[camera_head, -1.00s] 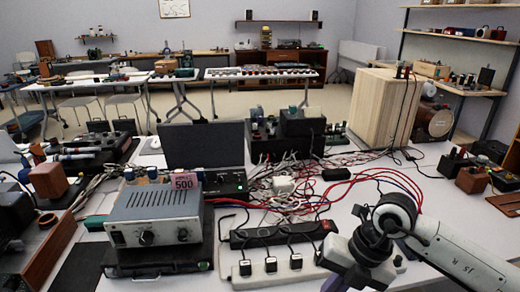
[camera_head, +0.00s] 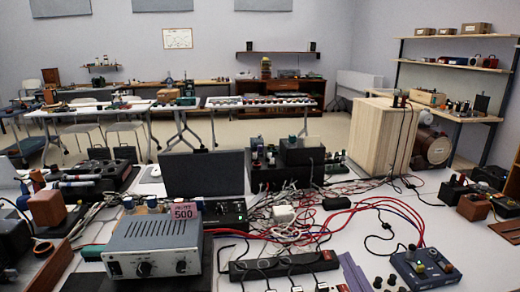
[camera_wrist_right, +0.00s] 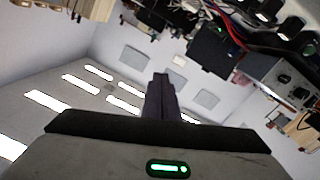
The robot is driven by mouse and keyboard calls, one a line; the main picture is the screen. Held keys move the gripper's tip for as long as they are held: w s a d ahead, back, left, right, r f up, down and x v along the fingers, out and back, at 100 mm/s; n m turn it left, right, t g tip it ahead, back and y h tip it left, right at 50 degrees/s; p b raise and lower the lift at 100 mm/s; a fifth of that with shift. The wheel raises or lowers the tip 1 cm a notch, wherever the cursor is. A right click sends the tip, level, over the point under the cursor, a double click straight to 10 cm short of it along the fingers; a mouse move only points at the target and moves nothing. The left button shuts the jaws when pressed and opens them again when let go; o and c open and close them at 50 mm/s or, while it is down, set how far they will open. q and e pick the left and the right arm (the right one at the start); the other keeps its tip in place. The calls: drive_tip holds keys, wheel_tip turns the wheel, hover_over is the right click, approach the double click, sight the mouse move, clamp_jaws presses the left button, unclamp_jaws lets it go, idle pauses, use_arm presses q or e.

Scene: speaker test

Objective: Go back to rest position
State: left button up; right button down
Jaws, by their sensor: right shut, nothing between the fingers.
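My right gripper (camera_head: 354,272) shows only as a narrow purple-grey piece at the bottom edge of the head view, between the power strips and a blue box. In the right wrist view its fingers (camera_wrist_right: 160,98) are together in the middle, with nothing between them. Behind them are a pale wall and ceiling lights, and the cluttered table appears tilted along the top and right. The rest of the right arm is out of the head view. My left gripper is in neither view.
A blue box with knobs (camera_head: 425,268) stands right of the gripper, with red cables running to it. A black power strip (camera_head: 284,264) lies to the left. A grey power supply (camera_head: 153,246) and a wooden cabinet (camera_head: 380,135) stand on the table. Bare white tabletop (camera_head: 485,245) shows at right.

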drive_tip(key=s+d+f+m+g+h, duration=0.1)
drive_tip(key=s+d+f+m+g, duration=0.15)
drive_tip(key=s+f+g, duration=0.35)
drive_tip(key=s+d+f+m+g+h, duration=0.1)
drive_tip(key=s+d+f+h, duration=0.2)
drive_tip(key=f, duration=0.6)
drive_tip(key=s+f+g+y, duration=0.1)
drive_tip(key=s+f+g, duration=0.3)
drive_tip(key=s, duration=0.4)
drive_tip(key=s+f+g+y, duration=0.2)
drive_tip(key=s+f+g, duration=0.15)
drive_tip(key=s, duration=0.45)
drive_tip(key=w+a+f+t+y, duration=0.1)
drive_tip(key=a+f+t, duration=0.1)
drive_tip(key=f, duration=0.4)
drive_tip(key=w+a+f+t, duration=0.2)
drive_tip(key=a+f+t, duration=0.1)
drive_tip(key=f, duration=0.3)
drive_tip(key=shift+w+a+f+y, duration=0.25)
drive_tip(key=shift+w+f+y, duration=0.05)
drive_tip(key=shift+y, duration=0.1)
drive_tip(key=shift+d, duration=0.1)
